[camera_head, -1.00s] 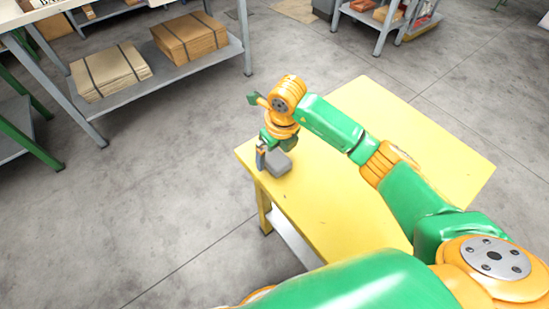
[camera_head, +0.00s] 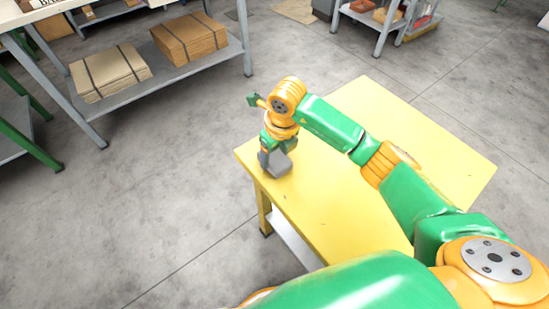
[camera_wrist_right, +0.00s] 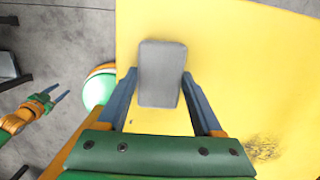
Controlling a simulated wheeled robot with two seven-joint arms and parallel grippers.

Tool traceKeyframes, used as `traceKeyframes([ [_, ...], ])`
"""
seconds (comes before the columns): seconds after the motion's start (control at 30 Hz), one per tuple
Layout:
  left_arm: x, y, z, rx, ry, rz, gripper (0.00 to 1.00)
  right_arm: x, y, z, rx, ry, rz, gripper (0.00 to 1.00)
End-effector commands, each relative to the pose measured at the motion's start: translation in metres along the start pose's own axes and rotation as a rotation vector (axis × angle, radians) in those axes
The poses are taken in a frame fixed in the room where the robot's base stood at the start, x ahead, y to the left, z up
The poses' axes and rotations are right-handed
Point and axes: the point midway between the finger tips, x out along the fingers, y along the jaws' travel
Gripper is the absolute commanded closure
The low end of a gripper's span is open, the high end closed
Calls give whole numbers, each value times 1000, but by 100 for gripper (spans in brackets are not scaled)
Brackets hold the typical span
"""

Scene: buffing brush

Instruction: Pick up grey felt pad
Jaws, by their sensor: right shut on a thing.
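In the right wrist view the pad (camera_wrist_right: 160,85) sits between the two blue-grey fingers, one along each long side. I cannot tell whether the pad still touches the table. My left gripper (camera_wrist_right: 50,98) shows small at the left of the right wrist view, with its fingers apart and empty.
The rest of the yellow tabletop is bare apart from dark marks. A grey shelf (camera_head: 190,68) with strapped cardboard stacks (camera_head: 190,38) stands at the back left. Another grey rack (camera_head: 380,22) stands at the back. Open concrete floor lies between.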

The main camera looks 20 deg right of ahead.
Motion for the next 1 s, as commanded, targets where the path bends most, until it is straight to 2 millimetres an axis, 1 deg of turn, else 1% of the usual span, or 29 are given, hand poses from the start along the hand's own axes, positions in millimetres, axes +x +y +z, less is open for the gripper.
traceKeyframes([
  [0.13, -2, 0, 0, 0, 0, 0, 50, -2, 0, 0, 0, 0, 0, 87],
  [0.2, -9, 0, -1, 0, 0, 0, 50, -9, 0, 2, 1, -1, 1, 87],
  [0.23, -4, 0, 0, 0, 0, 0, 50, -10, 0, 2, 1, -3, -1, 87],
  [0.27, -3, 0, 0, 0, 0, 0, 50, -13, 0, 3, 0, -3, -1, 87],
  [0.37, 2, 0, 0, 0, 0, 0, 50, -34, -1, 7, -1, -8, -3, 87],
  [0.4, 0, 0, 0, 0, -1, 0, 50, -46, 3, 2, -3, -8, -1, 87],
  [0.47, -1, 0, 0, 0, -1, 0, 50, -64, 8, -9, -6, -7, -2, 87],
  [0.53, -2, 0, 0, 0, -1, 0, 50, -86, 15, -20, -6, -8, -4, 87],
  [0.6, -15, 0, -1, 0, -1, 0, 50, -112, 20, -32, -5, -6, -7, 87],
  [0.7, -16, 0, -1, 0, -1, 0, 50, -125, 34, -59, -6, -6, -6, 87],
  [0.8, -18, 0, -1, 0, -1, 0, 50, -138, 46, -81, -7, -4, -4, 87],
  [0.9, -18, 0, -1, 0, -2, 0, 50, -147, 53, -95, -3, -4, -2, 87],
  [1.0, -19, 0, -1, 0, -2, 0, 50, -152, 57, -103, -2, -1, -1, 87],
])
